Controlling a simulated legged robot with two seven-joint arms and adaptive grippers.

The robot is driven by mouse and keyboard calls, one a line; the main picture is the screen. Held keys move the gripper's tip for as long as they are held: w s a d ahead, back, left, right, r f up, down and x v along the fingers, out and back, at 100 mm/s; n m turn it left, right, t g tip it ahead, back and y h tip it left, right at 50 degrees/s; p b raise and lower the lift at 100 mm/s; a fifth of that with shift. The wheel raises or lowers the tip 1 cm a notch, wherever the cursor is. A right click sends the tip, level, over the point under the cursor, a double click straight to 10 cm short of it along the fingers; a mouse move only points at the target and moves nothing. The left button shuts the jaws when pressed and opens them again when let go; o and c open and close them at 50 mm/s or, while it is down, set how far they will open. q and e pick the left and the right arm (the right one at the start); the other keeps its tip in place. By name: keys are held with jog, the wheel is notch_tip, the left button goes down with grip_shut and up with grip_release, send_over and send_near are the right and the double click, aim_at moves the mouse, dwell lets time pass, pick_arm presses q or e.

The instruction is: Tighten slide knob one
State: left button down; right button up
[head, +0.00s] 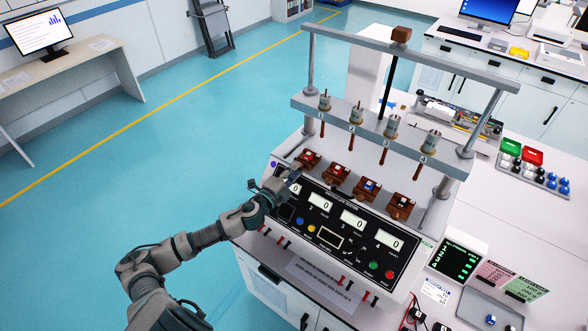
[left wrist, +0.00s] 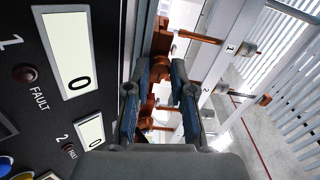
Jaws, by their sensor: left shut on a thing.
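The insertion tester has a row of brown slide fixtures under its numbered plungers; the one at station one (head: 309,158) is at the far left. My left gripper (head: 292,176) reaches over the left end of the black panel to the front of this fixture. In the left wrist view, the two fingers (left wrist: 160,78) stand on either side of brown parts and are shut on slide knob one, whose grip area is mostly hidden by the fingers. The other slide fixtures (head: 335,175) stand to the right, apart from the gripper. My right gripper is not in view.
The black control panel (head: 322,213) with displays and buttons lies just below the gripper. Plungers (head: 325,102) hang from the grey crossbar (head: 345,108) above the fixtures. Red and green bins (head: 532,156) and a grey tray (head: 492,309) are on the right.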

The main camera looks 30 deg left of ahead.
pick_arm(q)
jog(key=m, duration=0.2)
jog(key=m+p, duration=0.1)
jog(key=shift+f+m, duration=0.2)
jog(key=shift+m, duration=0.2)
jog(key=shift+d+m+p, duration=0.1)
jog(key=shift+m+p, duration=0.25)
jog(key=shift+m, duration=0.15)
jog(key=shift+s+f+m, duration=0.1)
jog(key=shift+f+m, duration=0.1)
jog(key=shift+m, duration=0.1)
jog(key=c, duration=1.2)
grip_release()
jog(key=shift+o, duration=1)
jog(key=shift+r, duration=0.15)
jog(key=s+a, duration=0.1)
jog(key=s, duration=1)
jog(key=shift+s, duration=0.35)
jog(key=shift+a, duration=0.1)
